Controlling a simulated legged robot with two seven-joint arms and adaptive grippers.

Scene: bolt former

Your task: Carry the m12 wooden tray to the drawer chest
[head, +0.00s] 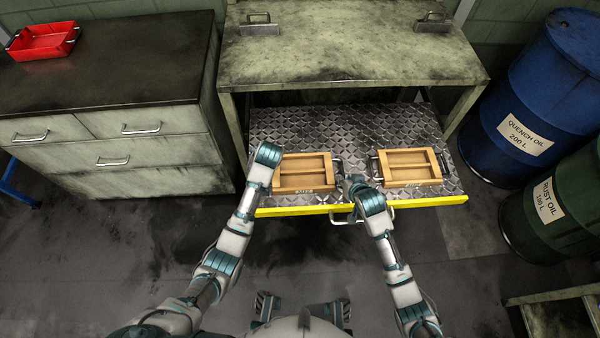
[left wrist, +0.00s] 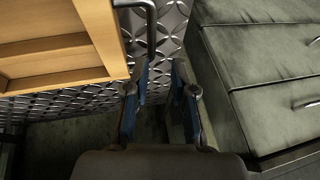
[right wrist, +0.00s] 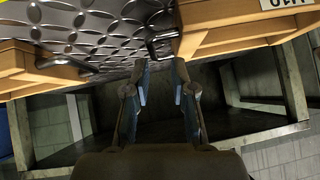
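Two wooden trays with metal side handles rest on a diamond-plate surface: a left tray (head: 305,172) and a right tray (head: 410,167). Their front labels are too small to read in the head view. One label, cut off and upside down in the right wrist view (right wrist: 285,4), looks like M10. My left gripper (left wrist: 160,78) is open, just short of the left tray's left handle (left wrist: 151,35). My right gripper (right wrist: 163,70) is open near the left tray's right handle (right wrist: 155,47), between the trays. The drawer chest (head: 110,135) stands at the left.
A red bin (head: 42,45) sits at the back left of the chest's dark top (head: 120,60); the rest is clear. The pulled-out plate (head: 345,125) has a yellow front edge (head: 430,200) under a worn bench (head: 350,50). Blue (head: 530,95) and green (head: 560,210) drums stand right.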

